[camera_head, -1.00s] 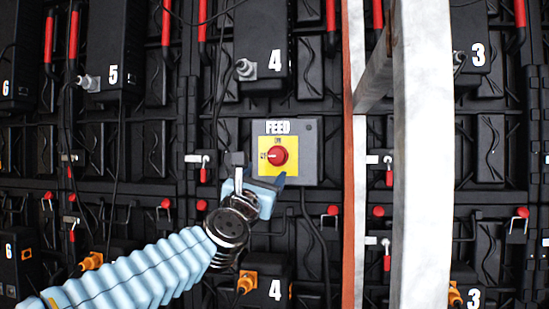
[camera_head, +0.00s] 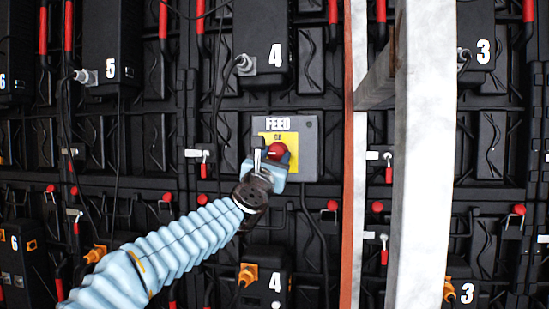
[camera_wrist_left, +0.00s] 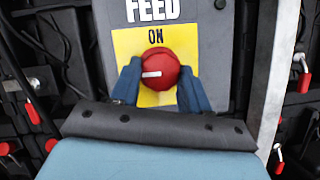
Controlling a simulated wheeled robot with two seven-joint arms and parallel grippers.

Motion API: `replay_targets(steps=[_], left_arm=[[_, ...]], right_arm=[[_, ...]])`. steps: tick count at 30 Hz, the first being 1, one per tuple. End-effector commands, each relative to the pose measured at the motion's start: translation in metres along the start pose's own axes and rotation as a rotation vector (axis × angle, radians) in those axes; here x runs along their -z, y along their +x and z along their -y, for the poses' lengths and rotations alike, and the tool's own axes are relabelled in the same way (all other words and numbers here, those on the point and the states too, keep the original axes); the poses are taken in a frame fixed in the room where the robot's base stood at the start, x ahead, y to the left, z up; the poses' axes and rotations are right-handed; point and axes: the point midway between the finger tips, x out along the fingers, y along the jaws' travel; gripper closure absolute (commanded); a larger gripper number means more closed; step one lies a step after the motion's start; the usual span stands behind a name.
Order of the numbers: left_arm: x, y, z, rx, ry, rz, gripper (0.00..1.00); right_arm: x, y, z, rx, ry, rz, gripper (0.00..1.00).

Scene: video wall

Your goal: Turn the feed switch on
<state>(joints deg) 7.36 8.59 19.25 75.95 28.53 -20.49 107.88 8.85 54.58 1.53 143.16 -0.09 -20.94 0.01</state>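The feed switch is a red round knob (camera_head: 277,151) on a yellow plate, set in a grey box (camera_head: 306,150) labelled FEED. In the left wrist view the knob (camera_wrist_left: 160,69) has a white mark pointing left, and "ON" is printed above it. My left gripper (camera_head: 267,160) is right in front of the switch and covers part of it. In the wrist view its two blue fingers (camera_wrist_left: 160,82) are apart, one on each side of the knob. I cannot tell whether they touch it. The plate's left lettering is hidden. My right gripper is not in view.
A pale metal upright (camera_head: 425,150) and a thin orange-edged post (camera_head: 353,150) stand right of the switch box. Black numbered modules (camera_head: 263,40) hang above and below it. Loose cables and red-handled latches (camera_head: 204,168) cover the wall around it.

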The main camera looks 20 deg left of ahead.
Motion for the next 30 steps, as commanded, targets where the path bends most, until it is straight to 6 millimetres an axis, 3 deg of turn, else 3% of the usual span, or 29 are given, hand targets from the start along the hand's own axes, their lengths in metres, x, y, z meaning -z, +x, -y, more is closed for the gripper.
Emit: replay_targets(steps=[1, 6, 17, 30], left_arm=[[-0.0001, -0.0001, 0.0, 0.0, 0.0, 0.0, 0.62], [-0.0001, -0.0001, 0.0001, 0.0, 0.0, 0.0, 0.86], [0.001, -0.0005, -0.0006, 0.025, 0.062, 0.0, 0.86], [-0.001, 0.0005, -0.0043, 0.161, 0.389, -0.001, 0.86]], right_arm=[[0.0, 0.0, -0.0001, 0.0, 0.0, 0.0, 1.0], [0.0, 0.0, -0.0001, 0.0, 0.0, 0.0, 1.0], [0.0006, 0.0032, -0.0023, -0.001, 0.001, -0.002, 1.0], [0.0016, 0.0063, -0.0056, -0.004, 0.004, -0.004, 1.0]])
